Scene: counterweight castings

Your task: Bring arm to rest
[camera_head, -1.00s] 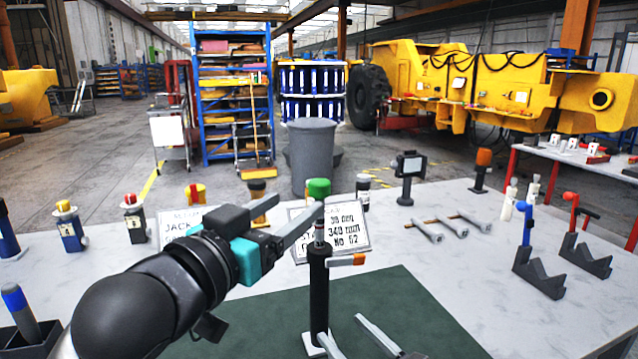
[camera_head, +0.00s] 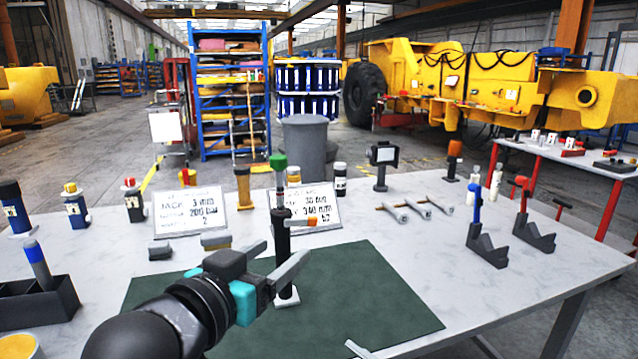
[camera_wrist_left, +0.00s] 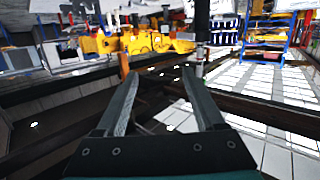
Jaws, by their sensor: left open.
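My left gripper (camera_head: 283,252) is open, with nothing between its fingers. In the head view it is in front of a black upright post with a green cap (camera_head: 282,236) on the dark green mat (camera_head: 375,290). The lower post lies partly behind the fingers; I cannot tell how close they are. In the left wrist view the open fingers (camera_wrist_left: 160,78) point away, with a dark post (camera_wrist_left: 201,25) beyond the right finger. A pale bar at the bottom edge looks like a fingertip of my right gripper (camera_head: 358,349); the rest is out of frame.
Two signs (camera_head: 190,211) (camera_head: 307,207) stand behind the post. A dark holder (camera_head: 40,300) is at the left. Grey rods (camera_head: 410,210) and V-shaped stands (camera_head: 487,246) are at the right. The mat's right half is bare, and so is the table's (camera_head: 440,285) front right.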

